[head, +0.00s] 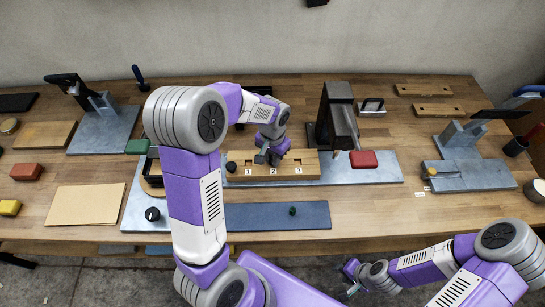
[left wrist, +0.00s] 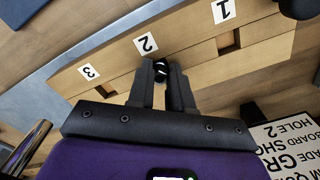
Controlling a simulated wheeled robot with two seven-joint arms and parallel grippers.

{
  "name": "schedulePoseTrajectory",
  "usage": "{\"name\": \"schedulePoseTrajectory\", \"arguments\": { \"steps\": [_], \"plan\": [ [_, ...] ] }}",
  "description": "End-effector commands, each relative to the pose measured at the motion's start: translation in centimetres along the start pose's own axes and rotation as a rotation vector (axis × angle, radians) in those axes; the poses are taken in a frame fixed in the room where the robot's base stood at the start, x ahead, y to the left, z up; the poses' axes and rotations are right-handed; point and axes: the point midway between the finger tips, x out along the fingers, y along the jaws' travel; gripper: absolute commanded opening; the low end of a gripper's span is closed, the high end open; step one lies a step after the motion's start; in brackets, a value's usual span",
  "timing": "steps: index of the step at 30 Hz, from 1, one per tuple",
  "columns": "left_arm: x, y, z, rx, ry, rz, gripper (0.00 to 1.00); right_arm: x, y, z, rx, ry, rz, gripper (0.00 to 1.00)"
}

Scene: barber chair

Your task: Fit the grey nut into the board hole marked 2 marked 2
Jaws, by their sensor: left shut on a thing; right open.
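The wooden board (head: 310,163) lies mid-table with labels 1, 2 and 3 on its front face. It also shows in the left wrist view (left wrist: 192,45), with a rectangular hole behind each label. My left gripper (head: 271,156) points down at the board by the label 2 (left wrist: 146,44). In the left wrist view its fingers (left wrist: 165,80) are shut on a small dark piece, which I take as the grey nut (left wrist: 160,67). The fingers hide most of it and the hole 2, so its depth cannot be told. My right gripper (head: 349,277) is open, off the table's front edge.
A dark round piece (head: 231,167) sits at the board's left end. A blue mat (head: 260,215) with a small green piece (head: 292,210) lies in front. A black press (head: 337,115) and a red block (head: 363,159) stand right of the board. A printed sign (left wrist: 295,145) shows in the wrist view.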

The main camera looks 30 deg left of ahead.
Motion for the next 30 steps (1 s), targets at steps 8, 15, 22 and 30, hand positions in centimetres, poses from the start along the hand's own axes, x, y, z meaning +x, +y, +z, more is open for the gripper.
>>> {"name": "schedulePoseTrajectory", "arguments": {
  "steps": [8,15,22,30],
  "plan": [
    [1.3,0.0,0.2,0.000,-0.009,0.000,0.00,0.6,0.2,0.0,0.000,0.000,0.000,0.43],
    [1.4,-0.1,0.4,-0.004,-0.012,0.000,0.44,0.6,0.2,0.0,0.000,0.000,0.000,0.43],
    [-0.6,-0.1,0.3,-0.004,-0.012,0.001,0.45,-0.6,-0.2,0.0,0.000,0.000,0.000,0.43],
    [-7.1,0.0,0.1,-0.001,-0.001,0.001,0.45,-1.8,-0.6,0.1,0.000,0.000,0.000,0.43]
  ]
}}
